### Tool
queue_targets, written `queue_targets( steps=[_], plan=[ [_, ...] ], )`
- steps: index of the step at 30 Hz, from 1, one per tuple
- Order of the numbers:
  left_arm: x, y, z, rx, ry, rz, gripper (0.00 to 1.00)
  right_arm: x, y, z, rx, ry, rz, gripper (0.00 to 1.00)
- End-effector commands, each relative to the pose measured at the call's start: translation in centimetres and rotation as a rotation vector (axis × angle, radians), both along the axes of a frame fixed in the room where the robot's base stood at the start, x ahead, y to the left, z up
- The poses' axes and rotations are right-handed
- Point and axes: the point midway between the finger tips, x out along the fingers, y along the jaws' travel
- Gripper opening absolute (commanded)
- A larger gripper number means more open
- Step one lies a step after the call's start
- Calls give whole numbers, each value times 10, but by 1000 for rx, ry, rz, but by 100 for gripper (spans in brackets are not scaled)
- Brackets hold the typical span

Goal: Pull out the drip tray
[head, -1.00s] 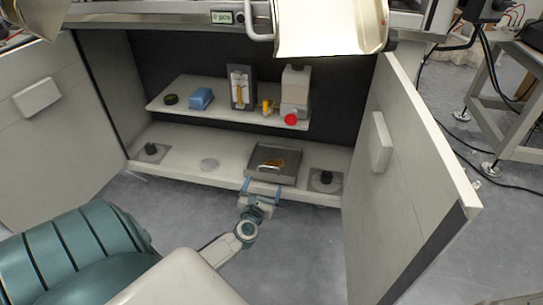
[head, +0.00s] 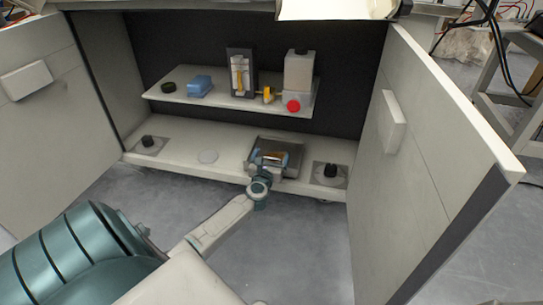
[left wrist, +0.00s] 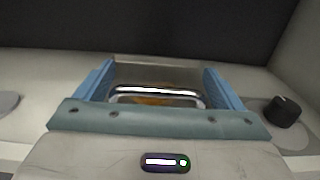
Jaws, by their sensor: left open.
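The drip tray (head: 294,158) is a shallow grey metal tray on the cabinet's lower shelf, with an orange-brown patch inside. My left gripper (head: 268,163) reaches it from the front and covers part of its front side. In the left wrist view, the tray (left wrist: 160,74) lies ahead with a shiny metal handle bar (left wrist: 157,91) across its front. The two blue fingers of the left gripper (left wrist: 159,72) are open, one on each side of the bar. Whether they touch it cannot be told. My right gripper is not in view.
Black knobs stand on the lower shelf at left (head: 147,142) and right (head: 330,170) of the tray. The upper shelf (head: 215,99) carries a blue block, a bottle with a red cap and other items. Open doors stand at left (head: 40,110) and right (head: 430,140).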

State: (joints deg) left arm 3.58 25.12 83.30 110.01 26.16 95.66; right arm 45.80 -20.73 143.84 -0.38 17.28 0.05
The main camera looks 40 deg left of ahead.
Motion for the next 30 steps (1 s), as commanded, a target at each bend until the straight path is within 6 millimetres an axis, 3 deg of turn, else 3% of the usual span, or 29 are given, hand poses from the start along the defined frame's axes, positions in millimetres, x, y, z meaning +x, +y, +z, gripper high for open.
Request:
queue_targets(
  steps=[8, 16, 23, 30],
  plan=[
    [2, 1, 1, 0, 0, 0, 89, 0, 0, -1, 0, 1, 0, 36],
    [2, 0, 0, -1, 0, -1, 40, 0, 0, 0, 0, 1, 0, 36],
    [-7, -5, 1, -3, 1, -3, 39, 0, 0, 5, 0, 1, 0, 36],
    [-51, -29, 3, -3, 4, -5, 39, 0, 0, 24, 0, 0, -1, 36]
  ],
)
